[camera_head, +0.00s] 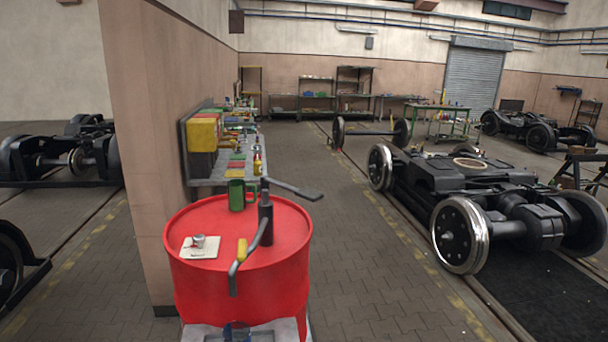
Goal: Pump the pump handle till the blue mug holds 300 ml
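A red drum (285,280) stands at the front centre with a dark upright pump (266,225) on its lid. A dark lever, which looks like the pump handle (290,188), reaches right from the pump's top and ends in a flat piece. A grey bent pipe (234,278) comes down over the drum's front edge, with a yellow piece (242,249) at its bend. Below the pipe, the blue mug (237,332) shows partly at the bottom edge, on a grey stand (275,331). Its contents cannot be seen. My gripper is not in view.
A green mug (237,195) and a white pad (190,250) with a small metal cup (199,240) are on the lid. A cluttered bench (215,180) stands behind, along a wall (150,150) at left. Right of the drum is clear paved floor (365,270), then a wheeled bogie (465,195).

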